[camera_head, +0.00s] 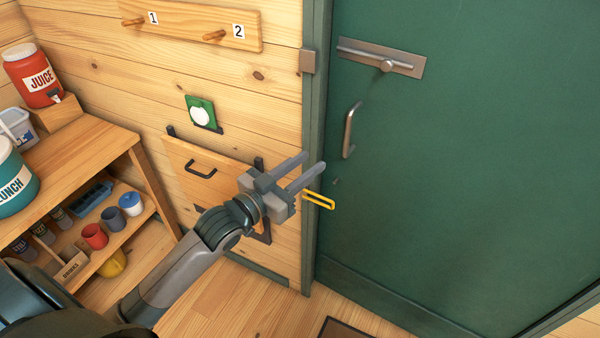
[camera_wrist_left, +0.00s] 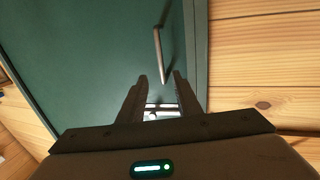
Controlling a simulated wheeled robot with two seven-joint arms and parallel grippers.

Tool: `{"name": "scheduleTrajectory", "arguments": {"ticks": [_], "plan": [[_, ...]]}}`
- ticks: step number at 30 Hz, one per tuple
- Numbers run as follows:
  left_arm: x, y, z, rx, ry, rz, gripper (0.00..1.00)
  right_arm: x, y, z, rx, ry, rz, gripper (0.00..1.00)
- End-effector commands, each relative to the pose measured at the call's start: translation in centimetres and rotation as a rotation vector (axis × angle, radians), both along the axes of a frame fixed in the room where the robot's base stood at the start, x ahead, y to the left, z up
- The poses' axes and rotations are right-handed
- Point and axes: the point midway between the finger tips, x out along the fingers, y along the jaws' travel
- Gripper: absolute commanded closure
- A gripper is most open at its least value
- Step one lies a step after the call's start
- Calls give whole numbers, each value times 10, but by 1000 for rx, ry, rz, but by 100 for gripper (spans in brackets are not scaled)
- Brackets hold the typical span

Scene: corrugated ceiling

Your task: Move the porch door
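The green porch door (camera_head: 470,160) fills the right side of the head view and looks shut in its green frame (camera_head: 316,60). A metal bar handle (camera_head: 350,130) stands upright near its left edge, with a slide bolt on a metal plate (camera_head: 385,60) above. My left gripper (camera_head: 313,160) is open and empty, its fingers pointing towards the door edge, left of and below the handle. In the left wrist view the handle (camera_wrist_left: 159,55) shows beyond the open fingers (camera_wrist_left: 160,76), apart from them. The green door (camera_wrist_left: 90,55) lies behind. My right gripper is not in view.
A yellow loop (camera_head: 318,200) shows beside the gripper; what it is fixed to is unclear. A wooden shelf unit (camera_head: 100,155) with cups stands left. A wall hatch (camera_head: 190,165) with a black handle is behind my arm. A dark mat (camera_head: 350,328) lies below.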

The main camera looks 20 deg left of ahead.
Motion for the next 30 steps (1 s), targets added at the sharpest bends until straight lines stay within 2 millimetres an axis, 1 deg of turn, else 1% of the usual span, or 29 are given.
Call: {"name": "scheduleTrajectory", "arguments": {"ticks": [1,3,7,24,26,28,30], "plan": [[-6,2,-2,0,1,0,69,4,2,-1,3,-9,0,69],[-11,3,-1,-1,0,0,69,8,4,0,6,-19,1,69],[-17,5,0,-1,0,0,69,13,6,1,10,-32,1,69],[-17,6,0,-1,1,1,69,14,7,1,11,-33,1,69],[-16,7,-4,0,5,3,69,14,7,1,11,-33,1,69],[-14,9,-12,2,17,10,69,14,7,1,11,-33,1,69],[-10,12,-27,6,38,23,69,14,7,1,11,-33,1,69]]}}
